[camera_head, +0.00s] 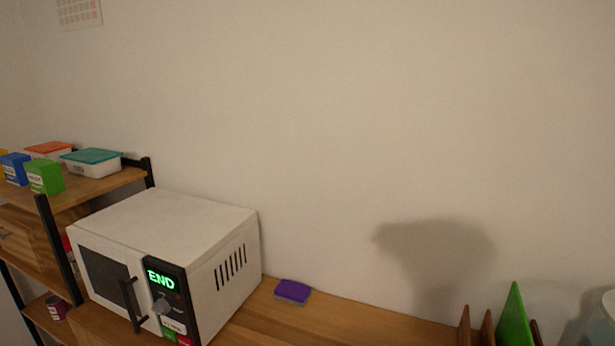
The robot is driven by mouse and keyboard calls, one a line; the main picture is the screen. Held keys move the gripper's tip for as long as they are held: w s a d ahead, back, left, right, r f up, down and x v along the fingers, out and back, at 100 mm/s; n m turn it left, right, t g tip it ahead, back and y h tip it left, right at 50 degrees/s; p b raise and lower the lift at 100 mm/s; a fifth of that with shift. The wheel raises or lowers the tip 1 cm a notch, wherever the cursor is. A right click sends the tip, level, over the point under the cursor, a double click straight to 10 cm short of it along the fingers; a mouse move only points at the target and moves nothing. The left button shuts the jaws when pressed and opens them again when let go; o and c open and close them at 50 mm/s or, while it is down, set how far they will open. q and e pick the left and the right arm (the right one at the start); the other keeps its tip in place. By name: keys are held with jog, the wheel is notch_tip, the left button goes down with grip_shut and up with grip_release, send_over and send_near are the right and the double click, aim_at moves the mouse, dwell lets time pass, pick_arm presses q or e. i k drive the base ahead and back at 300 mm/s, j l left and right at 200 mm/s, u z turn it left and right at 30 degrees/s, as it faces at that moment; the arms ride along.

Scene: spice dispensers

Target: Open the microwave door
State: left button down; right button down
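A white microwave (165,225) stands on the wooden counter at the lower left of the head view. Its door (104,279) faces front-left, with a dark window and a black vertical handle (131,306) at its right side. The door looks shut. A green "END" display (161,279) and a grey knob (163,305) are on the panel right of the handle. Neither of my grippers is in view.
A shelf with a wooden top (112,182) stands left of the microwave, holding a teal-lidded container (92,165) and small boxes. A purple sponge (292,290) lies right of the microwave. A green board (513,318) stands in a rack at right. The counter between them is clear.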

aim_at(114, 275)
jog(key=k+j+u, duration=0.1)
jog(key=u, duration=0.3)
jog(key=j+u, duration=0.15)
jog(key=u, duration=0.2)
jog(key=i+j+u, duration=0.1)
jog(key=j, duration=0.25)
jog(key=i+j, duration=0.2)
jog(key=i+j+u, duration=0.15)
jog(key=j, duration=0.3)
